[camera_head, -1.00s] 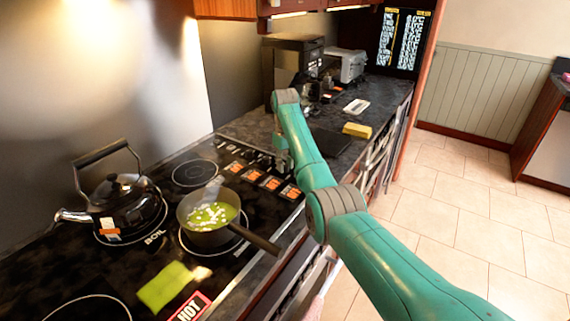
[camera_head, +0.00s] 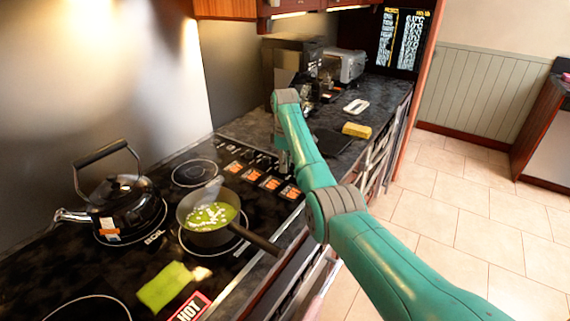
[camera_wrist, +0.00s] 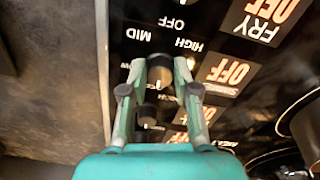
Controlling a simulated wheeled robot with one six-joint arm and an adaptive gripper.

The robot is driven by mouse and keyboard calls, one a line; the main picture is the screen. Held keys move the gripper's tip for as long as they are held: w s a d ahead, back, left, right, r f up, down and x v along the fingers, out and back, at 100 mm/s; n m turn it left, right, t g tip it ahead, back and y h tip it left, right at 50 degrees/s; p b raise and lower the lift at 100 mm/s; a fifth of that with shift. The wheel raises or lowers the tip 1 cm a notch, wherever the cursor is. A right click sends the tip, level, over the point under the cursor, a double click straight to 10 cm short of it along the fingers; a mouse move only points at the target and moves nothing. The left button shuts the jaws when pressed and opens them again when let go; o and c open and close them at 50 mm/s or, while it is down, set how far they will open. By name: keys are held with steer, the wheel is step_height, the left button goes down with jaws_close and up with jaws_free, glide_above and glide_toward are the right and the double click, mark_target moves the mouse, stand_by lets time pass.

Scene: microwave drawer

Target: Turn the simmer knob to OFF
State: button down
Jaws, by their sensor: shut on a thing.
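In the wrist view my gripper (camera_wrist: 161,66) is shut on a dark round knob (camera_wrist: 160,74) on the black stove panel. One finger is on each side of it. The printed words OFF, HIGH and MID show upside down beyond the knob. I cannot make out where its pointer stands. An orange OFF label (camera_wrist: 228,73) is to its right; its smaller name is too blurred to read. A second knob (camera_wrist: 148,114) sits nearer, between the finger bases. In the head view my arm hides most of the gripper and the held knob.
A saucepan (camera_head: 208,214) with green contents stands on the hob, its handle pointing toward the front edge. A black kettle (camera_head: 125,205) is at the left. A green cloth (camera_head: 165,286) lies in front. A yellow sponge (camera_head: 357,130) is on the counter beyond my arm.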

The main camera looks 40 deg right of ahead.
stand_by(0.4)
steer(key=c, duration=0.9)
jaws_free()
steer(key=shift+o, duration=0.2)
steer(key=shift+r, duration=3.7)
